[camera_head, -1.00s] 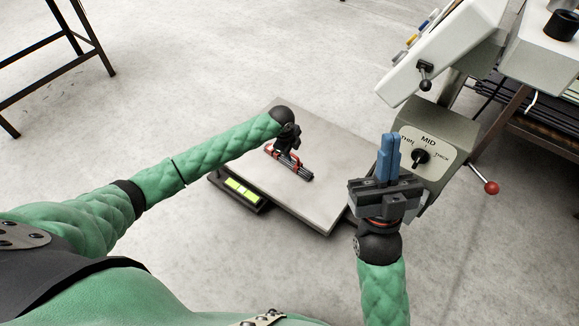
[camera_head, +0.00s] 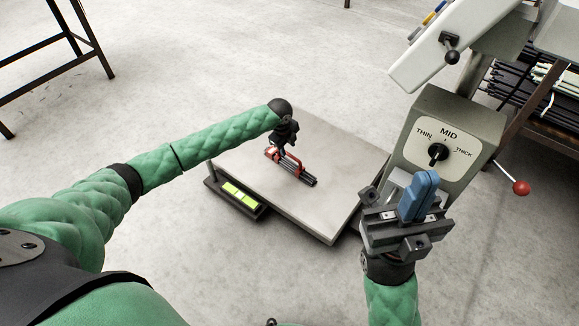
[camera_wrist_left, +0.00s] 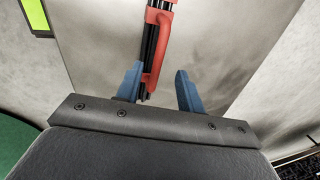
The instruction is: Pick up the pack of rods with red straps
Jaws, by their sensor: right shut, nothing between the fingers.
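The pack of dark rods with red straps (camera_head: 307,179) lies on the metal plate of a floor scale (camera_head: 325,215). A red handle joins its straps. My left gripper (camera_head: 283,151) is above the pack, and its fingers are hard to make out in the head view. In the left wrist view, its blue fingers (camera_wrist_left: 158,69) are apart. The pack's red handle (camera_wrist_left: 161,62) appears between them, nearer the left finger; contact cannot be told. My right gripper (camera_head: 424,180) is shut and empty, pointing up at the right of the scale.
A grey machine with a THIN/MID/THICK dial (camera_head: 438,153) stands close beyond my right gripper. A red-knobbed lever (camera_head: 520,188) sticks out right. A rack with rods (camera_head: 540,95) is behind it. A dark metal frame (camera_head: 75,50) stands far left. The floor between is clear.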

